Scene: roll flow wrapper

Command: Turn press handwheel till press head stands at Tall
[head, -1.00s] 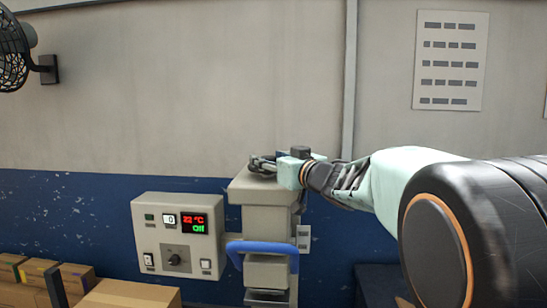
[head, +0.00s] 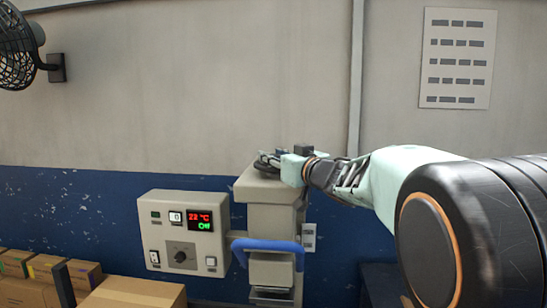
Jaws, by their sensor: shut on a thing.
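The press (head: 264,188) is a beige column in the middle of the head view, with a blue bar handle (head: 268,246) across its front. The dark handwheel (head: 266,163) sits flat on top of the press. My gripper (head: 280,160) reaches in from the right and is shut on the handwheel's rim or knob; its fingers hide part of the wheel. A small scale plate (head: 309,237) is at the column's right side, too small to read.
A control box (head: 184,232) left of the press shows 22 °C and Off in its display. Cardboard boxes (head: 130,293) stand at the lower left. A wall fan (head: 18,50) hangs at the upper left. The wall space above the press is clear.

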